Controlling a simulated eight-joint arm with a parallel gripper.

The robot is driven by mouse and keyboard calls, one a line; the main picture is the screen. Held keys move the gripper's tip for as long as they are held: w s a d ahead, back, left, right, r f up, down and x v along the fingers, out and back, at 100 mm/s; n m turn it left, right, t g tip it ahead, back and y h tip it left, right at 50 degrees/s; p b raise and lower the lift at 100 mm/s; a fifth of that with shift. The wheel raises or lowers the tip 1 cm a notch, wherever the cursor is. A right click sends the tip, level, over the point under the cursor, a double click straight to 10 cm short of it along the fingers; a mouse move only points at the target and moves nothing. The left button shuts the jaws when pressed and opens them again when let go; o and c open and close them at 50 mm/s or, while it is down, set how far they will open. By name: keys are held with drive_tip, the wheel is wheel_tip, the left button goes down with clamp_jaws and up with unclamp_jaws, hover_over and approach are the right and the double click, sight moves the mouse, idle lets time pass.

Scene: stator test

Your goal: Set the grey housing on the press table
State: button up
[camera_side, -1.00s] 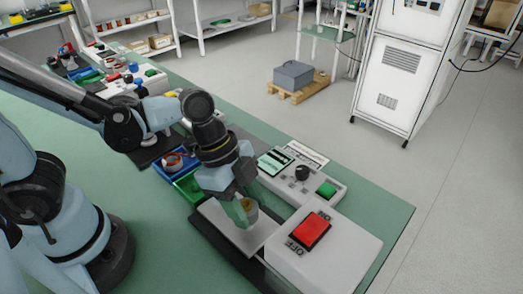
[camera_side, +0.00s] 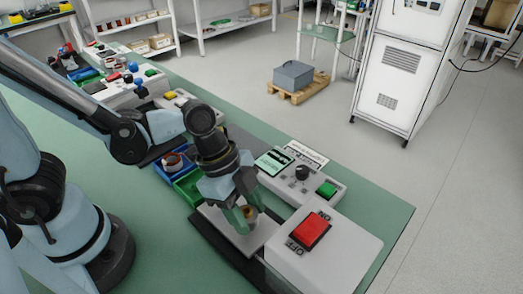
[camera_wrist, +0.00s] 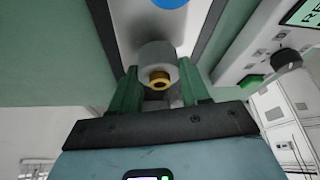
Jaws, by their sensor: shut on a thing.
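My gripper (camera_side: 243,222) points down over the pale flat press table (camera_side: 222,221) in the side view. In the wrist view its green fingers (camera_wrist: 158,68) are shut on the grey housing (camera_wrist: 153,50), a short round grey part with a brass-coloured ring (camera_wrist: 159,78) at its near end. In the side view the fingers mostly hide the housing, and only a small brass-coloured bit shows beside them. The housing is at or just above the plate; I cannot tell whether it touches.
A white box with a red switch (camera_side: 311,231) stands close to the right of the plate. A control panel with a black knob (camera_side: 302,173) and green button (camera_side: 326,189) is behind. A green bin (camera_side: 187,187) and a blue bin (camera_side: 166,171) are left of the gripper.

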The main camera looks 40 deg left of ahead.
drive_tip(key=shift+f, duration=0.35)
idle(0.4)
drive_tip(key=o, duration=1.2)
drive_tip(key=shift+c, duration=0.2)
drive_tip(key=shift+r, duration=0.1)
drive_tip(key=v, duration=1.2)
